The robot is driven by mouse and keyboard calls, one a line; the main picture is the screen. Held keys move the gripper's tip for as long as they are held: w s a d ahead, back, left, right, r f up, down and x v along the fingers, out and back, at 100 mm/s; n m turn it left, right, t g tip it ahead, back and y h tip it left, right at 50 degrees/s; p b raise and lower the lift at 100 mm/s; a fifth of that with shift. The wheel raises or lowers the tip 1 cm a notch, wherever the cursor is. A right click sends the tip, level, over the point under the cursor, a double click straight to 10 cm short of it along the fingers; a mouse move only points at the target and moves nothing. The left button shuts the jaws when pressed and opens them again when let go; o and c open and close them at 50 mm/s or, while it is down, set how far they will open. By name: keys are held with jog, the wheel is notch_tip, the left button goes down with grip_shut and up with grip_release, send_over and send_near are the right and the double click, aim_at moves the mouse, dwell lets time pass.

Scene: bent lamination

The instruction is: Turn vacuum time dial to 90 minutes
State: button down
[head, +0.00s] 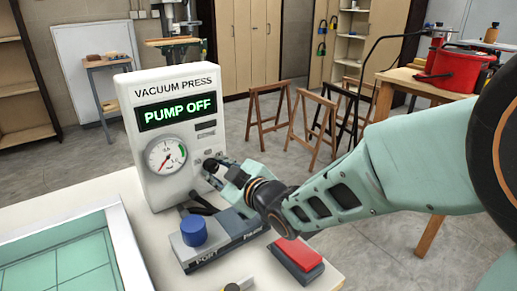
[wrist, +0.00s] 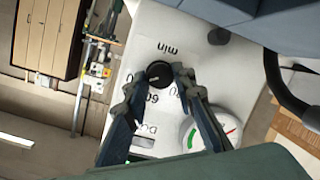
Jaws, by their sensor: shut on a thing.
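The vacuum time dial (wrist: 160,73) is a small round black knob on the white vacuum press panel (head: 151,189). In the wrist view it sits between my gripper's fingertips (wrist: 157,78), which are shut on it from two sides. A pale pointer mark shows on its face. The labels "60" and "min" are printed near it; other numbers are partly hidden by the fingers. In the head view my gripper (head: 211,168) meets the panel right of the gauge and mostly covers the dial. The display (head: 178,112) reads "PUMP OFF".
A pressure gauge (head: 166,155) is left of the dial. Below stand a grey box with a blue knob (head: 193,230) and a red block (head: 297,254). A framed teal tray (head: 120,245) is at left. Trestles (head: 315,120) stand on the floor behind.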

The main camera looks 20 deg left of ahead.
dwell(0.3)
jog(key=c, duration=1.6)
grip_release()
